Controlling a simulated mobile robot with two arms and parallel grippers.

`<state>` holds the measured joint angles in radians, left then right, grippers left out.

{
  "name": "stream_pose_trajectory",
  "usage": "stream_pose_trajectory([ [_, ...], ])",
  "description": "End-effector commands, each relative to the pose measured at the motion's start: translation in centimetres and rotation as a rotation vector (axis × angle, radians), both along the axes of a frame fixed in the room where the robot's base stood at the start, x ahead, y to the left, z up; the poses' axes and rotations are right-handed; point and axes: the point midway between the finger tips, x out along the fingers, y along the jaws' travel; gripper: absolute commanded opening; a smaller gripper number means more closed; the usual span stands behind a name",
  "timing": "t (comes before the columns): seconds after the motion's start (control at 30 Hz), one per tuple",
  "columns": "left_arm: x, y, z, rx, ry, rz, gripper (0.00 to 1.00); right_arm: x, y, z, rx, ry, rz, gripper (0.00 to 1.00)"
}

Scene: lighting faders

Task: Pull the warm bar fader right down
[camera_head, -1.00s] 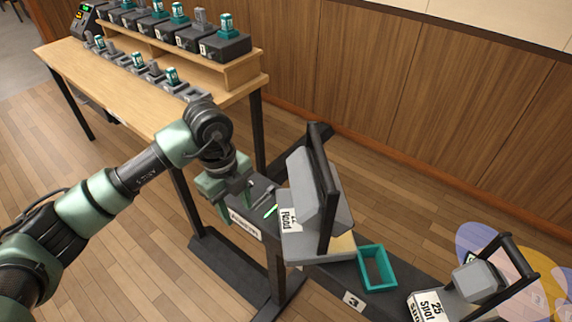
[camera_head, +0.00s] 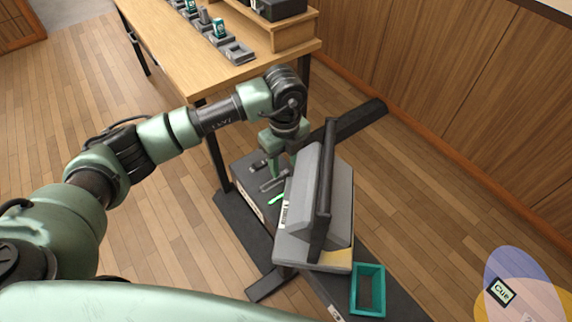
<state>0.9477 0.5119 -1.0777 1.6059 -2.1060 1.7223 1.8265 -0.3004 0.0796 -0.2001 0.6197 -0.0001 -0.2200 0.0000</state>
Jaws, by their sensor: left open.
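My left gripper (camera_head: 273,165) is open and points down over the dark bench (camera_head: 247,180), left of a grey floodlight (camera_head: 305,200). Small grey parts (camera_head: 273,183) and a bright green strip (camera_head: 277,198) lie just below and beside its fingers. I cannot tell whether the fingers touch them. I cannot make out a warm bar fader or its label. The floodlight partly hides the area right of the fingers. My right gripper is not in view.
The floodlight's tall black bar (camera_head: 325,185) stands close to the right of my left wrist. A wooden table (camera_head: 185,60) with several grey holders is behind. A Cue card (camera_head: 501,291) shows at lower right.

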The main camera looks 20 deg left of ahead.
Motion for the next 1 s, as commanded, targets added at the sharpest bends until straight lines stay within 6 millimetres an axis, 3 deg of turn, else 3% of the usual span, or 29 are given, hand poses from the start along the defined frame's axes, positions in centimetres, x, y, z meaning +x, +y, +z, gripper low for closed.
stream_pose_trajectory([
  [0.2,0.0,0.0,-1.8,0.001,0.001,-0.001,0.44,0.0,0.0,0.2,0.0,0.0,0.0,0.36],
  [0.47,0.0,0.0,-2.0,0.0,0.0,-0.002,0.44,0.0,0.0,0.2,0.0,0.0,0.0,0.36],
  [0.63,0.0,0.0,-2.0,-0.001,-0.001,-0.002,0.0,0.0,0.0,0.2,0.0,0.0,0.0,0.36],
  [1.0,0.0,-0.1,-1.9,-0.001,0.0,-0.002,0.0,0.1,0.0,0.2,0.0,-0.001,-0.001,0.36],
])
